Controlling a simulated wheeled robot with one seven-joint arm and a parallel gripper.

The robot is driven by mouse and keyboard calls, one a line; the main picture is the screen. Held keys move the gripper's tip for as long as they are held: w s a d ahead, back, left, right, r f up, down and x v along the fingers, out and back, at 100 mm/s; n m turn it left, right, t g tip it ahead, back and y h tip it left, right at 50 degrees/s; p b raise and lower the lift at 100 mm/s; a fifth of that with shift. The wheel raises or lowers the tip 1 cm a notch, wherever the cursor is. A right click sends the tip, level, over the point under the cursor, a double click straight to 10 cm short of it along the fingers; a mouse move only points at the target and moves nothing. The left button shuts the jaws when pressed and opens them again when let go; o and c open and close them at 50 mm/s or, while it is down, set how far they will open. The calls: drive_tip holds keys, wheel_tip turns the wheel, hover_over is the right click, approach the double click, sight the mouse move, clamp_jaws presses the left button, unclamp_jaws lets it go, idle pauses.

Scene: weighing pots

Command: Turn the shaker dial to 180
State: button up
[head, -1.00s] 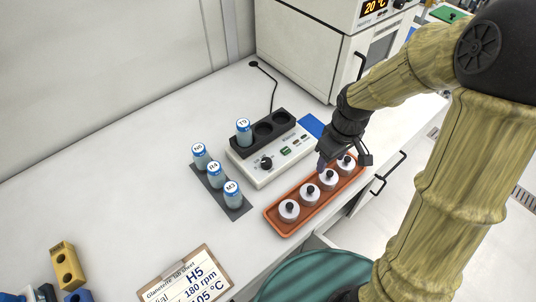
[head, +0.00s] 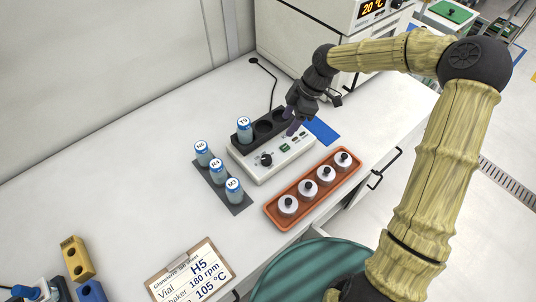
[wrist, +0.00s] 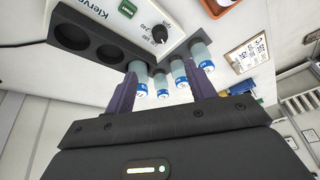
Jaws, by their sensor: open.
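The shaker (head: 272,158) is a pale box on the bench with a black vial rack along its back and one vial, T9 (head: 244,129), in the rack's left hole. Its black dial (head: 266,159) is at the left of the front panel, and it also shows in the wrist view (wrist: 159,34). The dial's exact setting is too small to read. My gripper (head: 290,124) is open and empty, above the right part of the shaker and apart from the dial. In the wrist view my two purple fingers (wrist: 158,88) point toward the vials, with the dial beyond them.
Vials N6, R4 and M3 (head: 233,190) stand on a dark mat left of the shaker. An orange tray (head: 271,209) with several lidded pots lies in front. A clipboard (head: 192,275) reads H5, 180 rpm, 105 °C. An oven (head: 300,50) showing 20 °C stands behind.

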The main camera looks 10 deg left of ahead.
sight(267, 157)
drive_tip(key=p+x, duration=0.2)
drive_tip(key=x, duration=1.5)
drive_tip(key=shift+f+p, duration=0.2)
drive_tip(key=shift+p, duration=0.1)
drive_tip(key=shift+c, duration=0.2)
drive_tip(key=c, duration=0.9)
